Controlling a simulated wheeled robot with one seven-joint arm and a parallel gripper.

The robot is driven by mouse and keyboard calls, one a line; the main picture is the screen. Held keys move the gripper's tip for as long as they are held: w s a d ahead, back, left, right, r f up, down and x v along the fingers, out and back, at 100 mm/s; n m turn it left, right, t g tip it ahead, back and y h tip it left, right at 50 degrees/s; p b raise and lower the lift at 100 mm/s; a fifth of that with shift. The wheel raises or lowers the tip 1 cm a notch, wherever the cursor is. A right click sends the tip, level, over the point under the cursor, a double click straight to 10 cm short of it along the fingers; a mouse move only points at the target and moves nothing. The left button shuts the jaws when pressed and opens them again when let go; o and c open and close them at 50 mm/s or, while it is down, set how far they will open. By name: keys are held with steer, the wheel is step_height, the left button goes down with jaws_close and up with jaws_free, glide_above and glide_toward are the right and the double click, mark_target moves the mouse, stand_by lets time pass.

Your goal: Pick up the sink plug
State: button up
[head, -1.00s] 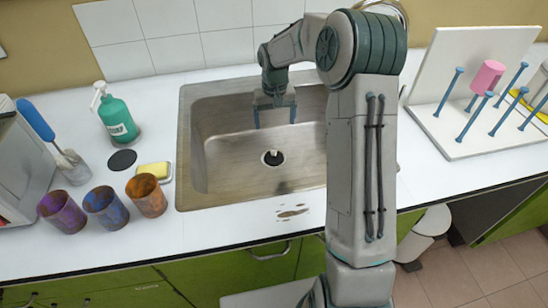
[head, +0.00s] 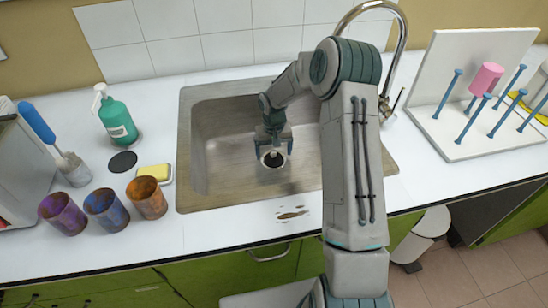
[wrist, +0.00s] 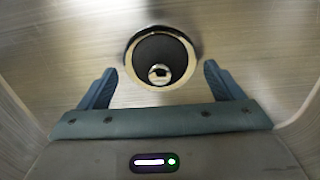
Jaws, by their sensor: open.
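The sink plug (wrist: 150,52) is a dark round disc with a small metal knob (wrist: 160,72). It sits within the pale metal drain ring in the sink floor. In the head view the plug (head: 272,160) shows low between my fingers, partly hidden by my gripper. My gripper (head: 272,152) is down inside the sink, open and empty, with a finger on either side of the knob. In the wrist view my gripper (wrist: 159,70) has its fingers wide apart, and the knob lies roughly midway between them. I cannot tell the exact height gap.
The steel sink (head: 200,200) has walls around my gripper. A tap (head: 401,45) stands behind right. On the left counter are a green bottle (head: 117,120), a black disc (head: 123,162), a yellow sponge (head: 154,172) and several stained cups. A peg rack (head: 450,138) stands right.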

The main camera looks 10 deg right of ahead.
steer(key=shift+f, duration=0.75)
steer(key=c, duration=1.1)
steer(key=shift+r, duration=0.15)
